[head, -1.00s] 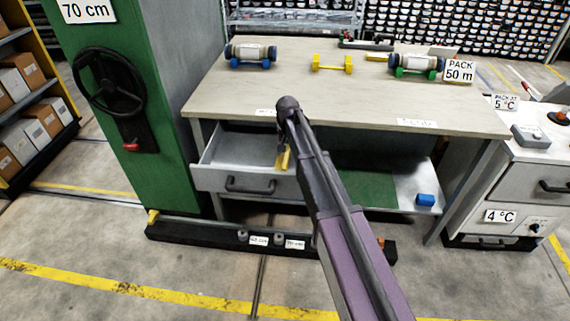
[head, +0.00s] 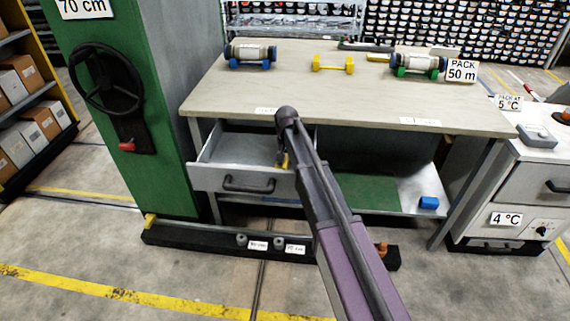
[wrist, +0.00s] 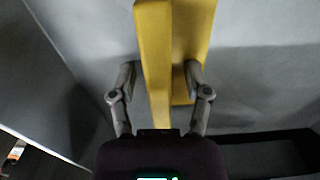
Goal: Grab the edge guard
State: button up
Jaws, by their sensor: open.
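The edge guard (wrist: 155,60), a yellow angled strip, lies in the open grey drawer. In the wrist view it runs up from my gripper and out of the top of the frame. My gripper (wrist: 160,78) is open, with one finger on each side of the guard's near part. I cannot tell whether the fingers touch it. In the head view only a small yellow bit of the guard (head: 285,160) shows beside my arm, which hides most of the gripper.
The drawer (head: 235,180) is pulled out under the workbench (head: 370,102), and its walls stand around the gripper. Blue, yellow and green cradles stand on the bench. A green cabinet (head: 165,170) is close on the left. A blue block (head: 428,202) lies on the lower shelf.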

dwell(0.3)
grip_shut()
jog(key=shift+r, duration=0.25)
notch_tip(320, 180, up, 10)
jog(key=p, duration=1)
jog(key=shift+f, duration=0.2)
dwell(0.6)
